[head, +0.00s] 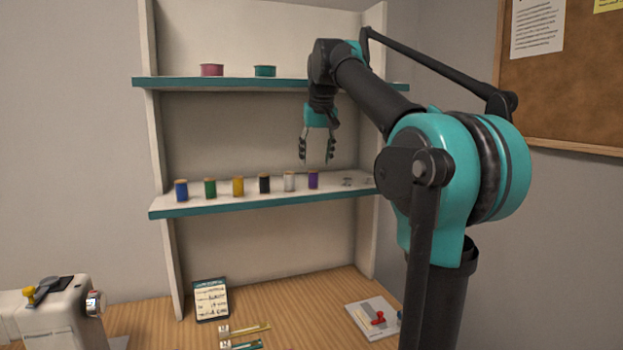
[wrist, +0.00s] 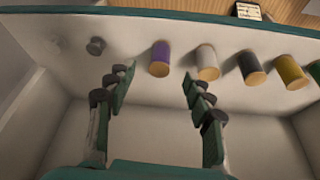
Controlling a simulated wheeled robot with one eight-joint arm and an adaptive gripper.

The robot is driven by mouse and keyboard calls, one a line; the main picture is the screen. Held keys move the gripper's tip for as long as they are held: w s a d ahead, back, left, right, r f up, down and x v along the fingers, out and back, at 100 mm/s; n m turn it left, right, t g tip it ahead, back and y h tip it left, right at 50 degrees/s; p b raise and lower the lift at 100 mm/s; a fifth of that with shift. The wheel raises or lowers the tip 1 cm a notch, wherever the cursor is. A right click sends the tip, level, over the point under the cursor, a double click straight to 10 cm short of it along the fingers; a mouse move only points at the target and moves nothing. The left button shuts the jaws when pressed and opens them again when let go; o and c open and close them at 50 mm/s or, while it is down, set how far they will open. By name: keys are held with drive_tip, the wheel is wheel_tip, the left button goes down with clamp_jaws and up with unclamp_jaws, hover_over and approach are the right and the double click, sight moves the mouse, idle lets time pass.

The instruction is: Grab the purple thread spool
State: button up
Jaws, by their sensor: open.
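The purple thread spool (head: 313,180) stands upright on the middle shelf, at the right end of a row of spools. In the wrist view the purple spool (wrist: 160,58) lies ahead of the gap between my fingertips, a little beyond them. My gripper (head: 317,162) is open and empty, pointing down above the shelf, close over the purple spool. Its two fingers (wrist: 157,75) are spread wide in the wrist view. I cannot tell exactly how far the fingertips are from the spool.
A white spool (head: 289,181) stands just left of the purple one, then black (head: 264,183), yellow (head: 238,186), green and blue spools. The upper shelf (head: 220,83) is overhead; the shelf unit's back wall is behind.

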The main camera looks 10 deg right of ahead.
sight(313, 171)
drive_tip(key=x, duration=0.3)
drive_tip(key=w+x, duration=0.1)
drive_tip(key=x, duration=0.2)
drive_tip(key=shift+w+a, duration=0.1)
drive_tip(key=shift+w, duration=0.05)
drive_tip(key=c, duration=1)
drive_tip(key=shift+r, duration=0.1)
drive_tip(key=shift+c, duration=0.2)
